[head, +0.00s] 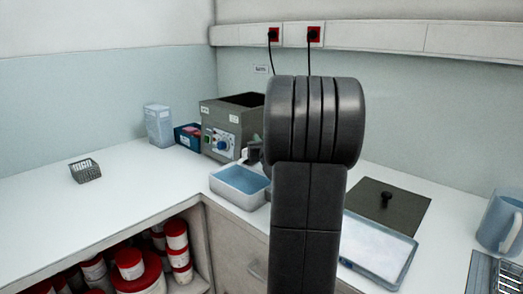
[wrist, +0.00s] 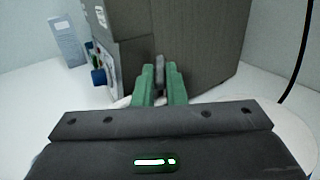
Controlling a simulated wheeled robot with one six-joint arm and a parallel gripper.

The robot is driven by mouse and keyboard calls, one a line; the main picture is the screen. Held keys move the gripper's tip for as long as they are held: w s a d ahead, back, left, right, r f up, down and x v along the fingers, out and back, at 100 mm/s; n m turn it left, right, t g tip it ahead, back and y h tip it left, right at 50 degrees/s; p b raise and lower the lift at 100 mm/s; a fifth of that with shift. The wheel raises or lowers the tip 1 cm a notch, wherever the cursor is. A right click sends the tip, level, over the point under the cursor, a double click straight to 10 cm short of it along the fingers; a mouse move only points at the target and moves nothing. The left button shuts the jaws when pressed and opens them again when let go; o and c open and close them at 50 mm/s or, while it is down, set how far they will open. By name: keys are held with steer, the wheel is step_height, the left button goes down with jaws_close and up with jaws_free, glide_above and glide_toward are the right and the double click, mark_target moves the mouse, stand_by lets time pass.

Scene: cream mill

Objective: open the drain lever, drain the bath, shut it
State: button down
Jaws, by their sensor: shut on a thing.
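The bath (head: 215,125) is a grey box with an open dark top, standing on the white counter against the back wall. Its grey side also fills much of the wrist view (wrist: 200,45). My gripper (wrist: 159,82) has green fingers closed on a small grey upright piece, the drain lever (wrist: 159,66), at the bath's side. In the head view my arm hides most of the gripper and the lever. A white basin (head: 226,190) with blue liquid stands in front of the bath. How far the lever is turned cannot be told.
A dark plate with a black knob (head: 386,196) and a shallow tray (head: 403,273) lie right of my arm. A blue jug (head: 498,222) stands far right. A small grey basket (head: 86,171) sits on the left counter, which is otherwise mostly clear.

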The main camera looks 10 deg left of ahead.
mark_target(244, 140)
steer(key=shift+s+a+f+m+t+h+b, duration=0.1)
steer(key=shift+a+m+t+h+b, duration=0.4)
steer(key=shift+b, duration=2.2)
steer(key=shift+a+f+m+t+h+b, duration=0.15)
steer(key=shift+m+h+b, duration=0.7)
steer(key=shift+b, duration=1.9)
steer(key=shift+s+a+f+m+t+h+b, duration=0.2)
steer(key=shift+h+b, duration=0.85)
steer(key=shift+b, duration=1.65)
steer(key=shift+w+a+r+m+g+h+b, duration=0.1)
steer(key=shift+a+m+h+b, duration=0.3)
steer(key=shift+m+h+b, duration=0.45)
steer(key=shift+a+m+g+h+b, duration=0.1)
steer(key=shift+a+m+h+b, duration=0.3)
steer(key=shift+h+b, duration=0.7)
steer(key=shift+w+a+r+m+g+h+b, duration=0.1)
steer(key=shift+a+m+h+b, duration=0.25)
steer(key=shift+m+h+b, duration=0.5)
steer(key=shift+w+a+r+m+g+h+p, duration=0.15)
steer(key=shift+a+m+h+p, duration=0.2)
steer(key=shift+h, duration=0.35)
steer(key=shift+s+f+m+g+h+p, duration=0.15)
steer(key=shift+m+h, duration=0.25)
steer(key=shift+h, duration=0.3)
steer(key=shift+w+a+r+m+g+h+p, duration=0.15)
steer(key=shift+a+m+h+p, duration=0.2)
steer(key=shift+h, duration=0.35)
steer(key=shift+m+h, duration=0.35)
steer(key=shift+h, duration=0.05)
steer(key=shift+g, duration=0.3)
